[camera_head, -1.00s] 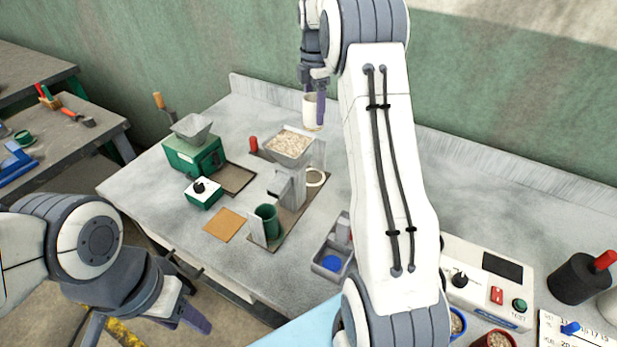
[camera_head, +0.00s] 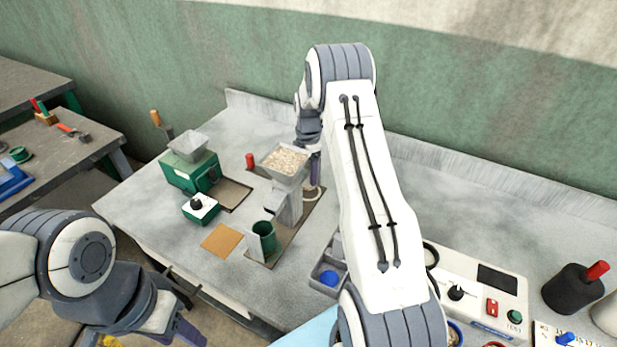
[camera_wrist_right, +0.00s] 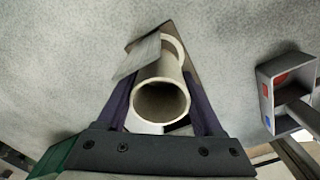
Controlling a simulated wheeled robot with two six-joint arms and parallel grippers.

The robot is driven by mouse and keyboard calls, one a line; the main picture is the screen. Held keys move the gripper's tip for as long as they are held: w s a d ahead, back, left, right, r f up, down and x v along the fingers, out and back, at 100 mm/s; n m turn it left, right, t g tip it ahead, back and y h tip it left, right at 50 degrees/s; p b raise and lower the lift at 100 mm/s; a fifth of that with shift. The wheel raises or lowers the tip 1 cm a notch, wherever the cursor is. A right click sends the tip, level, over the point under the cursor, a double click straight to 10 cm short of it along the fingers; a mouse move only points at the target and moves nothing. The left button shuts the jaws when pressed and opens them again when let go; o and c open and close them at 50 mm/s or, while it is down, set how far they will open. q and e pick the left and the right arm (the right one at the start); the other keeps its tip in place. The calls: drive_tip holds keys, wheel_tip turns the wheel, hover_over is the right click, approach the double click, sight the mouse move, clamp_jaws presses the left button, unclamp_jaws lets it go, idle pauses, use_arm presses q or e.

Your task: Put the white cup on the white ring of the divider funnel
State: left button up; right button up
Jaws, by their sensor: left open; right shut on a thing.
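The white cup (camera_wrist_right: 160,100) is held between the two fingers of my right gripper (camera_wrist_right: 160,108), its open mouth facing the wrist camera. The divider funnel (camera_head: 288,205) stands on a brown board, with a grain-filled hopper on top and a green cup (camera_head: 263,238) at its front. Its white ring (camera_head: 313,194) lies on the funnel's right side. In the head view my right gripper (camera_head: 314,172) is just above the ring, and the cup is mostly hidden by the fingers. I cannot tell whether cup and ring touch. My left gripper (camera_head: 188,330) is open and empty, off the table's front edge.
An orange-brown pad (camera_head: 221,241) lies in front. A grey divided tray (camera_head: 328,275) and a white instrument (camera_head: 480,290) are at right.

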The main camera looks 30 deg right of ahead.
sight(309, 179)
wheel_tip(309, 179, down, 2)
drive_tip(key=shift+f+p, duration=0.25)
drive_tip(key=shift+p, duration=0.1)
drive_tip(key=shift+f, duration=0.3)
drive_tip(key=shift+f, duration=0.1)
drive_tip(key=o, duration=1.4)
drive_tip(key=shift+c, duration=0.2)
